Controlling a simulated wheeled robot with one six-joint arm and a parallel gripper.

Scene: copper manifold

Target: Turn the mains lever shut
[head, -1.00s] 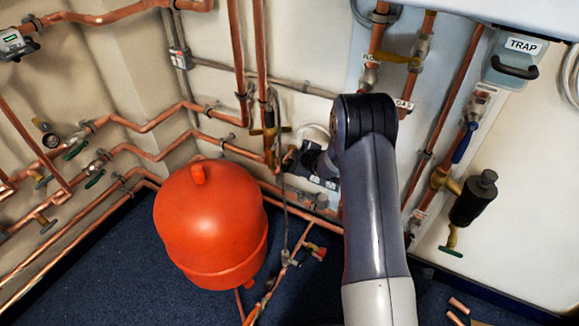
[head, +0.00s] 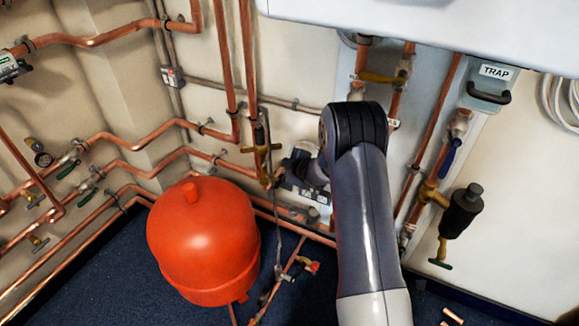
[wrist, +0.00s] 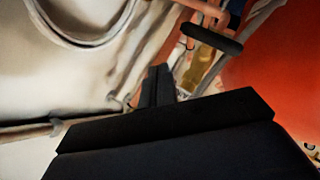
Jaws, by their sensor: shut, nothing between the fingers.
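My gripper (wrist: 160,85) is shut and empty; its dark fingers point up and away in the wrist view. In the head view my gripper (head: 303,168) is small and partly hidden by my arm, low against the back wall. Just left of it, a brass valve with a yellowish lever (head: 261,149) sits on a vertical copper pipe. I cannot tell for sure which lever is the mains lever. In the wrist view a dark bar (wrist: 211,39) crosses in front of pipework and a brass piece (wrist: 200,72), right of and beyond the fingertips. Contact is not visible.
A red vessel (head: 203,240) stands on the blue floor, left of my arm; it also fills the right of the wrist view (wrist: 285,75). A blue lever (head: 450,156) and a black canister (head: 460,210) are at right. Copper pipes line the walls. A white casing (head: 420,25) overhangs above.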

